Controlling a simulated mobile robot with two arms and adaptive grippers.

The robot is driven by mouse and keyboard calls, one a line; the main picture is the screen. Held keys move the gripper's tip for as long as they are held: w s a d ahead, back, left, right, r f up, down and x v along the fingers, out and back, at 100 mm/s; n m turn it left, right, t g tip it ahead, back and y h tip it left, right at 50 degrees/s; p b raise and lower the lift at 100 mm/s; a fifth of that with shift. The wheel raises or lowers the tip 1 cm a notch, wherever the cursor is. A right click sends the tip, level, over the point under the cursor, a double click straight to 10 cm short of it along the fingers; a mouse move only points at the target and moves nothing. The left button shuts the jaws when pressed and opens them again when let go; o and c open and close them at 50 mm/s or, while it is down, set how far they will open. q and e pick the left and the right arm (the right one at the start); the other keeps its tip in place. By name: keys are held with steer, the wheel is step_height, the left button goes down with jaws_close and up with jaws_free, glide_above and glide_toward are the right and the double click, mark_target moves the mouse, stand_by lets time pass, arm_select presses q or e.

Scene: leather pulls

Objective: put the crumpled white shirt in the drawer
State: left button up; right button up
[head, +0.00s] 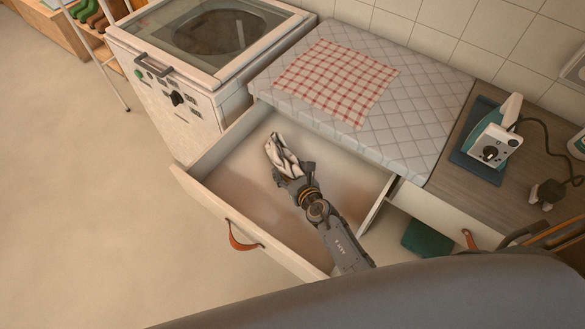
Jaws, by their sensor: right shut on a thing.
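The crumpled white shirt (281,151) shows as a small white bundle at the tip of my right gripper (284,168). My right gripper is shut on it and is over the inside of the open drawer (203,197). I cannot tell whether the shirt touches the drawer floor. The drawer is pulled out, with a brown leather pull (243,240) on its front. The gripper hides part of the shirt. My left gripper is not in view.
A quilted pad (430,100) with a red checked cloth (335,82) lies on the counter behind the drawer. A washer (165,90) stands at left. An iron (495,135) is at right.

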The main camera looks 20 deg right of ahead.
steer(key=shift+a+r, duration=0.1)
steer(key=shift+a, duration=0.15)
steer(key=o, duration=0.9)
steer(key=shift+f, duration=0.25)
steer(key=shift+c, duration=0.2)
steer(key=o, duration=0.4)
steer(key=shift+d, duration=0.15)
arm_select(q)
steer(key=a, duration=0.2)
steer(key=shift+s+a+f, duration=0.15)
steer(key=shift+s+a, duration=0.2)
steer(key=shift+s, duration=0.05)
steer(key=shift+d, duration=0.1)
